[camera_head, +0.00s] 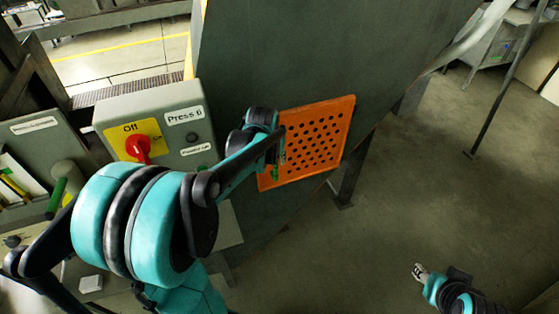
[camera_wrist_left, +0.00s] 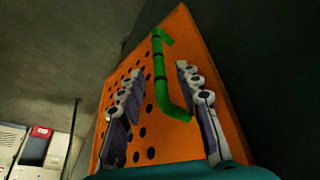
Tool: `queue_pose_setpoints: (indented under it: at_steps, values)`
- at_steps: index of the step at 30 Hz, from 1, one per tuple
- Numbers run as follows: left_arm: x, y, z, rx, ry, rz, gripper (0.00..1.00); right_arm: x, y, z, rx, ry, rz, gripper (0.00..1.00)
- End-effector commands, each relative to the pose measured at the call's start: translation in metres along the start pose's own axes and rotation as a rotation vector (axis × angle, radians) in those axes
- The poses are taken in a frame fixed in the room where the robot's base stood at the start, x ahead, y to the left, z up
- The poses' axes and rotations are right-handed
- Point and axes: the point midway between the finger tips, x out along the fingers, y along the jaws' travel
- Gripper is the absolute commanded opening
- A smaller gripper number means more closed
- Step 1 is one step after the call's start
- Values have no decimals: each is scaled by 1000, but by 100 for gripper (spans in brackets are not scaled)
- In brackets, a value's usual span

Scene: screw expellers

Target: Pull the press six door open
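The press six door is an orange perforated panel (camera_head: 322,128) on the dark side wall of the press; it looks closed or nearly so. It fills much of the left wrist view (camera_wrist_left: 185,25). Its green bar handle (camera_wrist_left: 160,75) stands out from the panel; in the head view the handle is mostly hidden by my gripper. My left gripper (camera_head: 280,150) is at the door's left part. In the wrist view its two fingers (camera_wrist_left: 158,85) are apart, one on each side of the handle, with gaps visible. My right gripper (camera_head: 420,272) is low at the right, away from the door.
A grey control box (camera_head: 155,125) labelled "Press 6", with a red switch (camera_head: 140,146) on a yellow plate, stands left of the door. A dark support leg (camera_head: 347,182) stands below the door. The floor (camera_head: 430,160) to the right is open.

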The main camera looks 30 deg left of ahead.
Motion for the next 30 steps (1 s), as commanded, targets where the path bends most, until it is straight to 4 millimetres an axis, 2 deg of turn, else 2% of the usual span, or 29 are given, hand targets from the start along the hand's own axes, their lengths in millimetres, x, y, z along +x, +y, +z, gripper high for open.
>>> queue_pose_setpoints:
  at_steps: [3, 9, 19, 23, 30]
  values:
    - [23, 0, 0, 0, 1, 0, 34, 6, 0, 4, 0, 0, 0, 40]
    - [44, 0, 0, 0, 1, 0, 34, 10, 0, 7, 0, 0, 0, 40]
    - [47, 0, 0, 1, 1, 0, 34, 10, 0, 7, 0, 0, 0, 40]
    - [46, 0, 0, 1, 1, 0, 0, 10, 0, 7, 0, 0, 0, 40]
    - [46, 1, 0, 0, 1, 0, 0, 10, 0, 7, 0, 0, 0, 40]
